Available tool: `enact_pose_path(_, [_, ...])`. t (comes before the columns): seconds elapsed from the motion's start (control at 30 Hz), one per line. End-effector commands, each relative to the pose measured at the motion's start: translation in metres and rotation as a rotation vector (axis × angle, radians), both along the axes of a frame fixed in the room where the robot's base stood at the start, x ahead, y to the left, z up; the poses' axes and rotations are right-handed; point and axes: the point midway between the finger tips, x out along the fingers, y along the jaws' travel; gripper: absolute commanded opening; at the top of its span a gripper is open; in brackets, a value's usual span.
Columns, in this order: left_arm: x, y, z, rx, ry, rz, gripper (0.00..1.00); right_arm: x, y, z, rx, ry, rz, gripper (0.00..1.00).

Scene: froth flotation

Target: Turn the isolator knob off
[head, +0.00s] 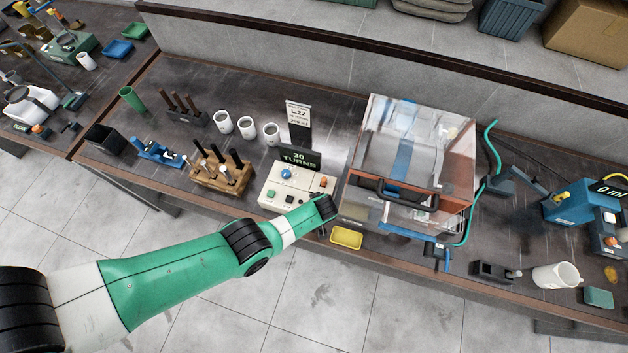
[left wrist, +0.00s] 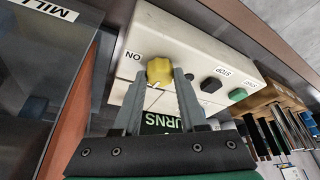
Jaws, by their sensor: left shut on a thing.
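The isolator knob is yellow (left wrist: 160,70) and sits on the face of a pale control box (head: 270,205), beside an ON label. My left gripper (left wrist: 161,82) has one finger on each side of the knob and is shut on it. The box also shows in the left wrist view (left wrist: 190,50), with a black STOP button (left wrist: 212,84) and a green button (left wrist: 237,94) beside the knob. In the head view my left arm reaches in from the lower left to the box and I cannot make out the knob there. My right gripper is not in view.
A clear-walled machine with a black handle (head: 405,193) stands right of the box. A "30 TURNS" display (head: 300,158) stands behind the box. A wooden rack (head: 222,178) is to its left. A yellow tray (head: 346,238) lies near the bench's front edge.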

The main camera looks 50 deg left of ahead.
Motion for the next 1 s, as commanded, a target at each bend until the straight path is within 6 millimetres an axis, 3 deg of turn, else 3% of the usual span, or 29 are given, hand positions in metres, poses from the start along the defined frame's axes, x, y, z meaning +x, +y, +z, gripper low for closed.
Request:
enact_pose_path(0.47, [-0.0004, -0.0002, -0.0004, -0.002, 0.0, 0.02, 0.0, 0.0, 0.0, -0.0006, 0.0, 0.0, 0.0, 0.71])
enact_pose_path(0.5, [-0.0004, -0.0002, -0.0004, -0.002, 0.0, 0.02, 0.43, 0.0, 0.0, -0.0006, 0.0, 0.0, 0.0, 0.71])
enact_pose_path(0.67, [-0.0003, -0.0002, -0.0001, -0.001, 0.0, 0.019, 0.71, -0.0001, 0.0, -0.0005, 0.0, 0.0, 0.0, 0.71])
enact_pose_path(1.0, [-0.0002, -0.0006, 0.004, -0.001, 0.0, 0.019, 0.71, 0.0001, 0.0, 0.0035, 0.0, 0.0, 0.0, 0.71])
